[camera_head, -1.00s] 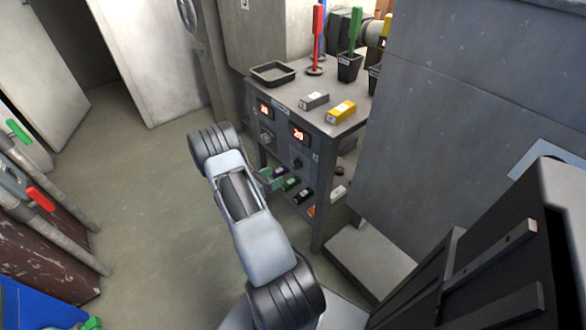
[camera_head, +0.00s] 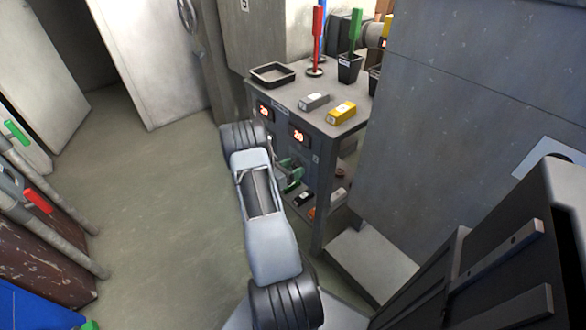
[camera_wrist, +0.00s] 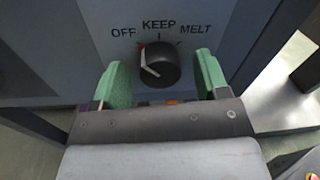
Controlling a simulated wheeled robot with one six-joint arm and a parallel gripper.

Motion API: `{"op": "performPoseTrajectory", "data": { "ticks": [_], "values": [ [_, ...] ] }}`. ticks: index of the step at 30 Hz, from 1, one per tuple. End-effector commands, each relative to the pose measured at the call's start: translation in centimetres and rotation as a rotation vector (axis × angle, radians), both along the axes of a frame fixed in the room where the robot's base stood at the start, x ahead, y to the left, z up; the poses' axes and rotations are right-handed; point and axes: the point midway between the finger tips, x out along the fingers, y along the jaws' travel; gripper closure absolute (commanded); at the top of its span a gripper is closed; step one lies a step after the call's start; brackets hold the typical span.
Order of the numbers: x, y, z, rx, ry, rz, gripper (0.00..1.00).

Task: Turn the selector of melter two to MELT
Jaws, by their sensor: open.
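The wrist view shows a round black selector (camera_wrist: 160,66) with a white pointer on a grey panel, marked OFF, KEEP and MELT. The pointer tilts up and left, to the OFF side. My gripper (camera_wrist: 162,74) is open, with one green finger on each side of the selector and a gap to it on both sides. In the head view my gripper (camera_head: 289,175) is at the front of the grey bench (camera_head: 322,125), below the right display (camera_head: 299,134). My arm hides the selectors there. No melter number is readable in the wrist view.
A left display (camera_head: 264,110) also reads 20. A grey block (camera_head: 314,102), a yellow block (camera_head: 341,112) and a black tray (camera_head: 272,75) lie on the bench top. Small items sit on the lower shelf. A grey cabinet (camera_head: 450,110) stands close on the right; floor is free at left.

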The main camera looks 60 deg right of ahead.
Motion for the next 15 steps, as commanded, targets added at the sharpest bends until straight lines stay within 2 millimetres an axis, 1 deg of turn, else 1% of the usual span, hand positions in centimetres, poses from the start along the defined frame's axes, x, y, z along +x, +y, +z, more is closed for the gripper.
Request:
{"op": "performPoseTrajectory", "data": {
  "ticks": [1,2,15],
  "values": [
    [0.01,0.01,0.01,0.000,0.000,0.000,0.35],
    [0.01,0.01,0.01,0.000,0.000,0.000,0.38],
    [-0.01,0.04,-0.01,0.000,0.000,-0.001,0.80]
  ]
}}
